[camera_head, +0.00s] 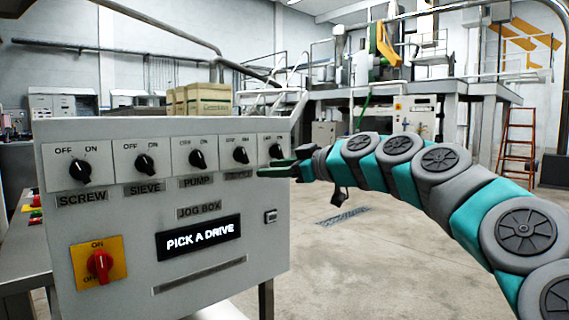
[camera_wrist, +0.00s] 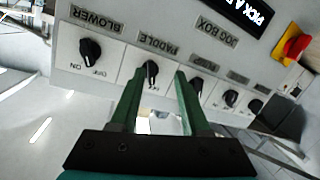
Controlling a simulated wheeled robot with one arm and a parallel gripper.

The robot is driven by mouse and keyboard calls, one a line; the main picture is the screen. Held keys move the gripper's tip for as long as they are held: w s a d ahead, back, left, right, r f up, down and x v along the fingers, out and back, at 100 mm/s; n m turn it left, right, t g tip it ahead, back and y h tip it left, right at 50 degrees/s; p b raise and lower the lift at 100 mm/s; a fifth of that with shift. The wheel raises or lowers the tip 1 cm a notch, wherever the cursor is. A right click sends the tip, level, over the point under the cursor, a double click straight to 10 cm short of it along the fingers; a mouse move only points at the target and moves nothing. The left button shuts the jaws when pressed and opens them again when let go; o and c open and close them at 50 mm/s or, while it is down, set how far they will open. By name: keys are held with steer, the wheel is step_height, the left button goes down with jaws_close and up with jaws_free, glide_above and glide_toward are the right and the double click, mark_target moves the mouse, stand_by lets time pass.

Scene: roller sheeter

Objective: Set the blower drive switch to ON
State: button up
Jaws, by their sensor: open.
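The blower switch is a black rotary knob on a white plate at the right end of the jog box's top row (camera_head: 276,150). In the wrist view its knob (camera_wrist: 90,50) sits beside the BLOWER label, with OFF and ON marks upside down. I cannot tell which mark it points to. My gripper (camera_head: 278,168) is open and empty, with its green fingers close to the panel and covering the blower label in the head view. In the wrist view the gripper (camera_wrist: 160,76) has the paddle knob (camera_wrist: 151,72) showing between its fingertips; the blower knob is left of both fingers.
The jog box (camera_head: 215,275) also carries screw (camera_head: 80,171), sieve (camera_head: 145,164) and pump (camera_head: 198,159) knobs. Its display (camera_head: 199,238) reads PICK A DRIVE. A red switch (camera_head: 100,266) on yellow is at lower left. Open floor (camera_head: 360,270) lies to the right.

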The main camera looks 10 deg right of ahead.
mark_target(281, 153)
steer(key=w+d+r+t+h, duration=0.1)
steer(key=w+d+r+t, duration=0.15)
steer(key=w+d, duration=0.5)
steer(key=shift+m+t, duration=0.25)
steer(key=shift+m, duration=0.05)
steer(key=shift+f+p+x, duration=0.15)
steer(key=shift+f+x, duration=0.05)
steer(key=shift+x, duration=1.1)
steer(key=shift+f+p+x, duration=0.15)
steer(key=shift+f+x, duration=0.05)
steer(key=shift+x, duration=1.1)
jaws_close()
